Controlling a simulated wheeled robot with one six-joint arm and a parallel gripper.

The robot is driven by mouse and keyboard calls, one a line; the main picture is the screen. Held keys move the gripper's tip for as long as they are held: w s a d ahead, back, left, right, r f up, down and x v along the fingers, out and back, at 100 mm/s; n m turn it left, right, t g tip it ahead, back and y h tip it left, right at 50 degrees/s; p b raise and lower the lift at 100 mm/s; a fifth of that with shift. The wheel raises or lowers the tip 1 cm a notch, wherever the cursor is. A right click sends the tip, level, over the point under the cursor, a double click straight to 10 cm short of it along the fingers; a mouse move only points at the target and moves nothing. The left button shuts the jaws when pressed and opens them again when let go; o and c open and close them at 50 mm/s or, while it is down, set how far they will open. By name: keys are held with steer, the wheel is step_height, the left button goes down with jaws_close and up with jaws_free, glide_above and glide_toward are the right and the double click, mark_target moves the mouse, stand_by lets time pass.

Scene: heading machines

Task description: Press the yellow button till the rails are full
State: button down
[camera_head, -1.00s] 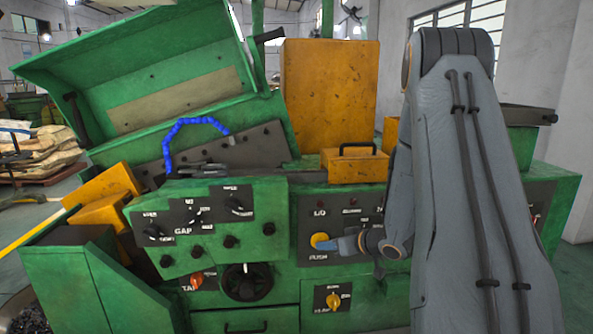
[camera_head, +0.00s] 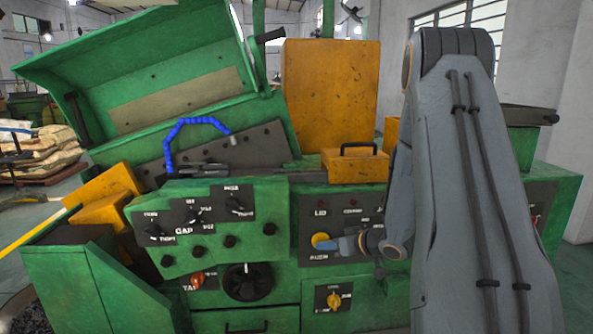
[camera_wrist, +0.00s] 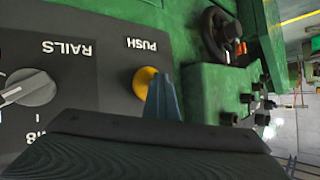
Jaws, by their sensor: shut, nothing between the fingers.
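The yellow button (camera_head: 320,241) sits above the "PUSH" label on the dark control panel (camera_head: 340,215) of the green machine. In the wrist view the button (camera_wrist: 145,81) shows beside the printed words "PUSH" and "RAILS". My gripper (camera_head: 341,244) is shut and empty, with its tips at the button's right side in the head view. In the wrist view my gripper's tips (camera_wrist: 161,82) overlap the button's edge; they look to be touching it, but I cannot tell how far it is pressed. The rails and their fill cannot be made out.
A grey rotary knob (camera_wrist: 28,87) lies beside the "RAILS" label. A black handwheel (camera_head: 248,282) and a knob panel (camera_head: 205,225) are left of the button. A yellow lower knob (camera_head: 334,301) is below. A yellow box with a handle (camera_head: 355,166) sits above the panel.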

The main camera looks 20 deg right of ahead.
steer(key=shift+w+d+r, duration=0.35)
steer(key=shift+w+r, duration=0.1)
steer(key=shift+w, duration=0.05)
steer(key=shift+w+d+r, duration=0.1)
steer(key=shift+w+d, duration=0.05)
steer(key=shift+w, duration=0.1)
steer(key=shift+d+p, duration=0.1)
steer(key=shift+p, duration=0.2)
steer(key=shift+w+d+r+p, duration=0.1)
steer(key=shift+d+r+p, duration=0.1)
steer(key=shift+p, duration=0.15)
steer(key=shift+s+a+f+p, duration=0.15)
steer(key=shift+s+f+p, duration=0.05)
steer(key=shift+s+p, duration=0.25)
steer(key=shift+s+a+f+p, duration=0.1)
steer(key=shift+s+a+p, duration=0.15)
steer(key=shift+s, duration=0.55)
steer(key=shift+s+a+f+p, duration=0.1)
steer(key=shift+s+a+p, duration=0.15)
steer(key=shift+s, duration=0.5)
steer(key=shift+s+a+f+p, duration=0.1)
steer(key=shift+s+a+p, duration=0.15)
steer(key=shift+s, duration=0.55)
